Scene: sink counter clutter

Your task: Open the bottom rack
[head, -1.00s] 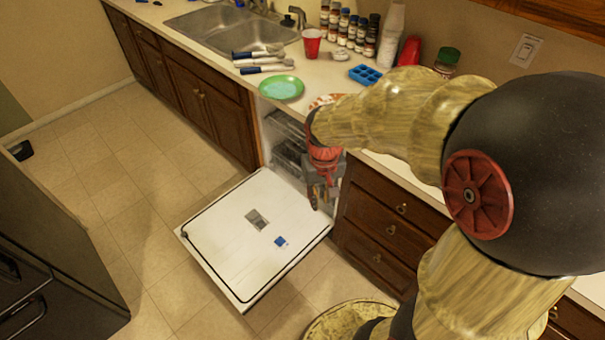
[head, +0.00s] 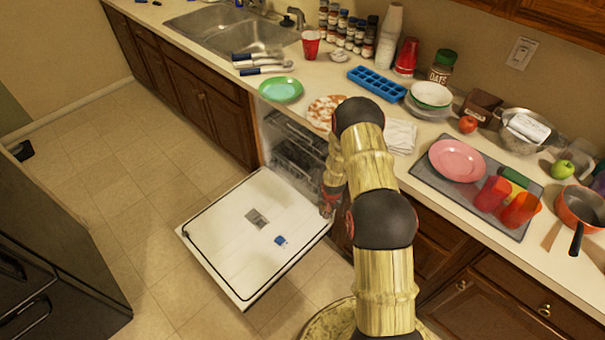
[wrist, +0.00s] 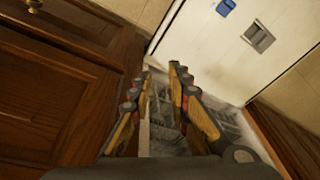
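The dishwasher door (head: 258,232) lies folded down flat over the floor in the head view. It also shows at the top of the wrist view (wrist: 210,50). The bottom rack (head: 292,166) is a dark wire rack inside the dishwasher, partly hidden behind my arm. Its grey wires show between and beyond my fingers in the wrist view (wrist: 228,122). My gripper (head: 328,203) is low at the right side of the dishwasher opening. In the wrist view its fingers (wrist: 162,72) are apart with nothing between their tips.
Brown cabinet drawers (head: 428,262) stand right beside my gripper. The counter above holds a green plate (head: 281,89), a blue tray (head: 376,84) and a pink plate (head: 457,159) on a mat. The tiled floor left of the door is clear.

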